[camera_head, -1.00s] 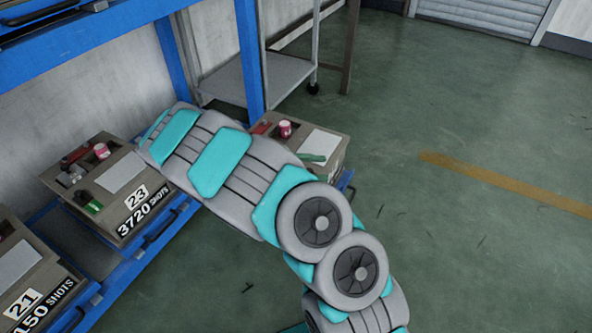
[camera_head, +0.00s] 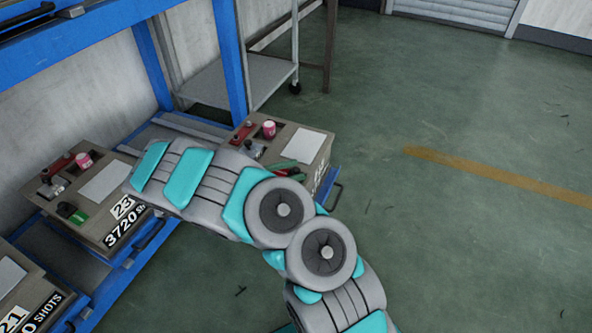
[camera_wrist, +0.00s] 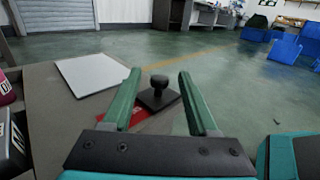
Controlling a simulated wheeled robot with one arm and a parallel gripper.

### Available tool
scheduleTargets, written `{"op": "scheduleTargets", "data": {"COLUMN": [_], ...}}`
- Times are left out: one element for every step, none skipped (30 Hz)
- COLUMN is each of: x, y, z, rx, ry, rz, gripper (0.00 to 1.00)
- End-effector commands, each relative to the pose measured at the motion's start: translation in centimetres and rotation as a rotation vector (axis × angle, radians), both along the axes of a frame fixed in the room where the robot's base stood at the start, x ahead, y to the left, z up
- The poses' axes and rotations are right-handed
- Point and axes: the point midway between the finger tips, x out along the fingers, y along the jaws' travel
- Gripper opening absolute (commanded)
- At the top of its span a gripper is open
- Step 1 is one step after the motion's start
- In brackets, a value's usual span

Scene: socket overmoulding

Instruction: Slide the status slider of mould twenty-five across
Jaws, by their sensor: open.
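A grey-brown mould box (camera_head: 255,135) stands at the far end of the blue rack. Its number is hidden behind my arm, and only part of its front lettering shows. In the wrist view, the status slider's black knob (camera_wrist: 160,84) on a square base stands on the box top (camera_wrist: 50,110), with a red strip (camera_wrist: 143,119) beside it. My gripper (camera_wrist: 160,77) is open, its two green fingers on either side of the knob with gaps showing. Whether a finger touches it, I cannot tell. In the head view, the fingers (camera_head: 284,163) show low over the box's front part.
A white sheet (camera_wrist: 92,73) and a pink container (camera_wrist: 6,88) are on the same box. Mould 23 (camera_head: 85,190) and mould 21 (camera_head: 25,290) stand nearer on the rack. A blue post (camera_head: 230,60) rises behind. The floor to the right is clear.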

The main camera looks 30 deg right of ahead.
Motion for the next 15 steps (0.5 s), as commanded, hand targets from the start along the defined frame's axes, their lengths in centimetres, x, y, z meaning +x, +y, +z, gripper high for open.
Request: {"op": "scheduleTargets", "data": {"x": [-0.10,-0.12,-0.12,-0.12,-0.12,-0.13,-0.13,-0.13,-0.13,-0.13,-0.13,-0.14,-0.14,-0.14,-0.14], "y": [-0.66,-0.93,-1.21,-1.38,-1.49,-1.58,-1.60,-1.61,-1.60,-1.59,-1.59,-1.58,-1.59,-1.58,-1.58], "z": [-0.06,-0.08,-0.08,-0.08,-0.07,-0.06,-0.05,-0.04,-0.04,-0.04,-0.03,-0.02,-0.02,-0.02,-0.02], "rx": [0.000,0.002,0.003,0.003,0.003,0.003,0.003,0.003,0.003,0.003,0.003,0.003,0.003,0.003,0.003], "ry": [0.000,0.000,-0.001,-0.001,-0.001,-0.001,-0.001,-0.001,-0.001,-0.001,-0.001,-0.001,-0.001,-0.001,-0.001], "rz": [-0.002,-0.001,0.001,0.001,0.002,0.002,0.002,0.002,0.002,0.002,0.002,0.002,0.002,0.002,0.002], "gripper": [0.59,0.59,0.59,0.59,0.59,0.59,0.59,0.59,0.59,0.59,0.59,0.58,0.55,0.52,0.47]}}
